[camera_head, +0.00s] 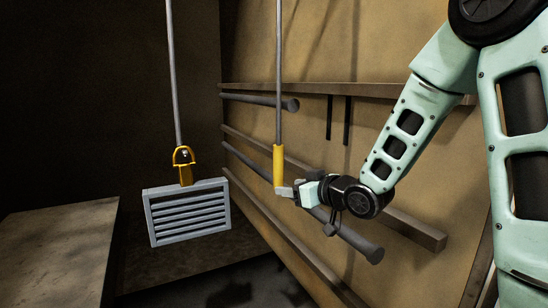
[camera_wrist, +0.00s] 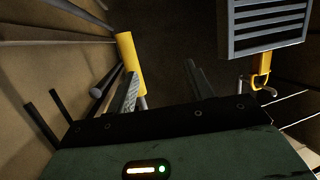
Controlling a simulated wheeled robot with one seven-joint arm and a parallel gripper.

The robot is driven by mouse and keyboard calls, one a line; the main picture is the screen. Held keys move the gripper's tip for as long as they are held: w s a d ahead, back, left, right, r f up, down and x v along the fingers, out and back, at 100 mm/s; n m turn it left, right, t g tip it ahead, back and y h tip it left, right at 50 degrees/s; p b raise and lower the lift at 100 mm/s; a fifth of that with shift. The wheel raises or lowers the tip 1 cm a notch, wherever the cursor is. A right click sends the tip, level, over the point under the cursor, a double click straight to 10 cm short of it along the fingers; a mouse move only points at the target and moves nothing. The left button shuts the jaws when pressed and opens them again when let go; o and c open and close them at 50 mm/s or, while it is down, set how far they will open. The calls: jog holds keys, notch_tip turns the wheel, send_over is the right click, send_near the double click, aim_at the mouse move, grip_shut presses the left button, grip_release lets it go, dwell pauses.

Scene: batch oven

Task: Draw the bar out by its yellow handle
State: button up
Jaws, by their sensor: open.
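The yellow handle (camera_head: 279,166) is an upright sleeve at the lower end of a thin grey vertical bar (camera_head: 278,70), in front of the tan wall. My gripper (camera_head: 285,191) is open at the handle's lower end, reaching in from the right. In the wrist view the handle (camera_wrist: 129,62) lies just past the tip of the left finger, outside the space between the fingers (camera_wrist: 162,70). That space looks empty of the handle. Whether a finger touches the handle I cannot tell.
A grey slatted panel (camera_head: 188,222) hangs left of the handle from a yellow hook (camera_head: 184,160) on another rod. Wall rails and round-ended grey rods (camera_head: 262,101) lie behind my gripper. A flat bench (camera_head: 60,240) stands at lower left.

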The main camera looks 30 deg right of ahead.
aim_at(275, 156)
jog(key=d+r+t, duration=0.3)
jog(key=d+r, duration=0.1)
jog(key=d, duration=0.3)
jog(key=shift+m, duration=0.3)
jog(key=w+a+p, duration=0.1)
jog(key=w, duration=0.4)
jog(key=w+a+p, duration=0.1)
jog(key=w+p, duration=0.1)
jog(key=w, duration=0.4)
jog(key=w+a+p, duration=0.1)
jog(key=w, duration=0.5)
jog(key=shift+w+a+f+p, duration=0.15)
jog(key=shift+a+f+p, duration=0.1)
jog(key=shift+p, duration=0.15)
grip_shut()
